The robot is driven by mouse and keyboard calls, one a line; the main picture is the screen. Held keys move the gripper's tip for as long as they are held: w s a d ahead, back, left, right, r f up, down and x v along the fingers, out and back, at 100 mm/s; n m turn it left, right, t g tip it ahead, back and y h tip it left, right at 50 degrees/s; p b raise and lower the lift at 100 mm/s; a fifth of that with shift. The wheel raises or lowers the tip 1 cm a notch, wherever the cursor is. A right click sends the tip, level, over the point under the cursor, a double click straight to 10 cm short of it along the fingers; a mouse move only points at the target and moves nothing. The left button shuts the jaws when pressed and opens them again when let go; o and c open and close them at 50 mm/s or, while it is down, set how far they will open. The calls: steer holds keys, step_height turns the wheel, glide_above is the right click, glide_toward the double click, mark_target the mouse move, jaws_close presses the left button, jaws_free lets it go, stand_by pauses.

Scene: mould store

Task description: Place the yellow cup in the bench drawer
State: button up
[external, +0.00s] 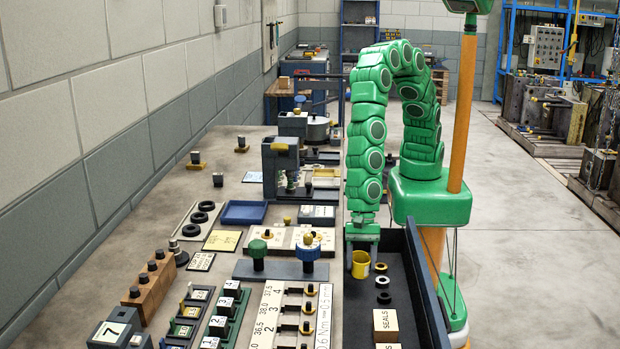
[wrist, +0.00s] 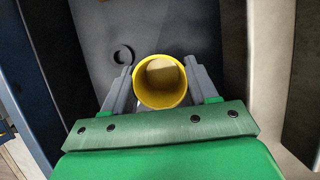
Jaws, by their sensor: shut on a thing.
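The yellow cup (external: 361,266) is held upright by my gripper (external: 362,240), with its open mouth up. In the wrist view the cup (wrist: 160,103) sits between the two grey fingers (wrist: 160,88), which press on its sides. The cup's inside looks empty. The bench drawer (external: 423,285) is pulled out at the right side of the bench, and the cup is over or inside its left part. The dark drawer floor (wrist: 195,30) shows behind the cup in the wrist view. I cannot tell whether the cup's base touches the floor.
In the drawer, right of the cup, lie small rings (external: 383,282), with a box marked SEALS (external: 385,325) nearer the camera. A dark ring (wrist: 123,54) shows near the cup in the wrist view. The bench top (external: 230,178) to the left is crowded with tools, including a blue tray (external: 244,212).

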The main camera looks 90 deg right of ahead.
mark_target(360, 274)
steer(key=shift+f, duration=3.1)
steer(key=o, duration=1.1)
steer(key=shift+d+r, duration=0.15)
steer(key=shift+r, duration=0.4)
steer(key=d, duration=1.2)
steer(key=shift+d, duration=0.1)
